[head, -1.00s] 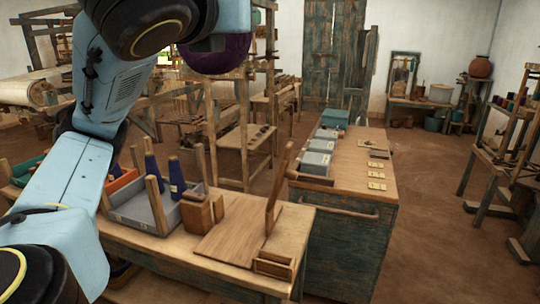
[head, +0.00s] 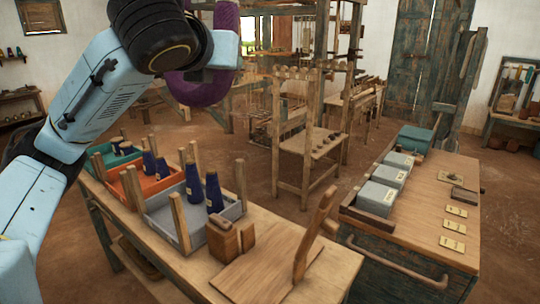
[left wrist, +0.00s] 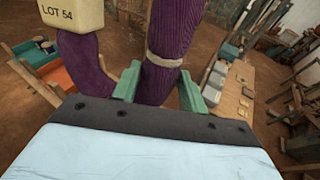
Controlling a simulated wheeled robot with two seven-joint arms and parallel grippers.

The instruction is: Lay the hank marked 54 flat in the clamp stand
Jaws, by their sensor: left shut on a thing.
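The purple hank (head: 203,85) hangs as a loop from my left arm in the head view, high above the wooden bench. In the left wrist view the hank (left wrist: 168,45) passes between the green fingers of my left gripper (left wrist: 158,90), which is shut on it near a pale tie. A cream tag (left wrist: 68,14) reading LOT 54 hangs beside it. What looks like the clamp stand, a flat wooden board (head: 255,276) with a tilted wooden upright (head: 315,236), is on the bench's near right end, apart from the hank. My right gripper is out of view.
Grey (head: 165,228), orange (head: 123,187) and green trays with wooden posts and dark blue cones line the bench (head: 150,258). A wooden block (head: 222,240) stands by the board. A counter (head: 425,238) with grey boxes and yellow cards is at right. A wooden rack stands behind.

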